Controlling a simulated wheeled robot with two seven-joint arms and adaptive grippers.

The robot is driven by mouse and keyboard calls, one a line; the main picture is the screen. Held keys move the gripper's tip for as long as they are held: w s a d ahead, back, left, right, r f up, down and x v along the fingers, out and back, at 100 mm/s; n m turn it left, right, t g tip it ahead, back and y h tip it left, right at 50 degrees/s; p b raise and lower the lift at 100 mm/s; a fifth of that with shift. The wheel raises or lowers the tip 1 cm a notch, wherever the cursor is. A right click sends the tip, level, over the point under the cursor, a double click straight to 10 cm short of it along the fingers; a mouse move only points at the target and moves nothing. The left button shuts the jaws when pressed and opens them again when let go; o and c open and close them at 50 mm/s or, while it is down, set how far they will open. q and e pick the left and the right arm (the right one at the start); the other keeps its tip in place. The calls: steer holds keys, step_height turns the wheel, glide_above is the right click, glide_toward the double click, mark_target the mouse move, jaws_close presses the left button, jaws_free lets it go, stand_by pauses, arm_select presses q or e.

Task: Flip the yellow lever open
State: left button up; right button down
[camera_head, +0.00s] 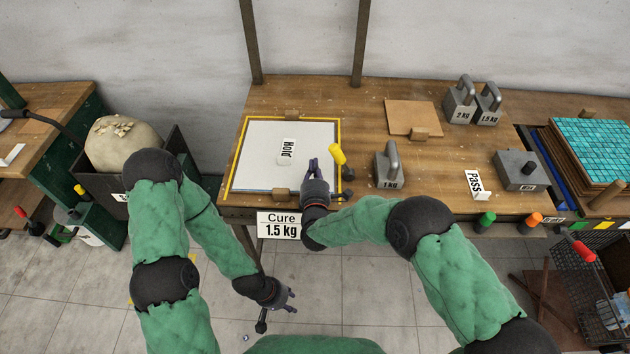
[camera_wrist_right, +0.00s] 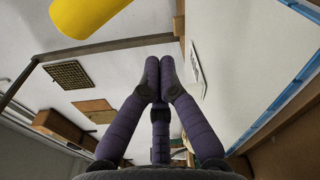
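The yellow lever (camera_head: 338,155) has a yellow grip on a dark stem and stands at the right edge of the yellow-framed board (camera_head: 262,140). Its grip also fills the top left of the right wrist view (camera_wrist_right: 85,14). My right gripper (camera_head: 322,160) is just left of the lever, above the board's lower right corner. My left gripper (camera_head: 286,300) hangs low in front of the table, open and empty, far from the lever. The lever's base is partly hidden.
A 1 kg weight (camera_head: 388,165) stands right of the lever. A "Hold" card (camera_head: 287,150) stands on the board. The "Cure 1.5 kg" sign (camera_head: 280,225) hangs at the table's front edge. Two more weights (camera_head: 473,101) and a brown tile (camera_head: 413,115) are farther back.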

mark_target(334, 157)
steer(key=shift+w+f, duration=0.15)
steer(key=shift+w, duration=0.65)
steer(key=shift+w+d+b, duration=0.1)
steer(key=shift+d+b, duration=0.1)
steer(key=shift+b, duration=0.1)
steer(key=shift+s+d+r+b, duration=0.1)
steer(key=shift+s+d+r, duration=0.15)
steer(key=shift+d, duration=0.25)
steer(key=shift+s+d+r+b, duration=0.1)
steer(key=shift+d+r, duration=0.25)
steer(key=shift+d, duration=0.15)
steer(key=shift+s+d+r+b, duration=0.1)
steer(key=shift+s+d+r, duration=0.15)
steer(key=shift+d, duration=0.25)
steer(key=shift+d+r+m, duration=0.4)
steer(key=shift+m, duration=0.1)
steer(key=shift+w+d+r+m, duration=0.1)
steer(key=shift+d+r+m, duration=0.45)
steer(key=shift+d+m, duration=0.3)
steer(key=d+r+m, duration=0.1)
steer(key=d+m, duration=0.2)
steer(key=d, duration=0.3)
steer(key=shift+d+r+t, duration=0.15)
steer(key=shift+d+t, duration=0.1)
steer(key=shift+t, duration=0.05)
steer(key=shift+d, duration=0.1)
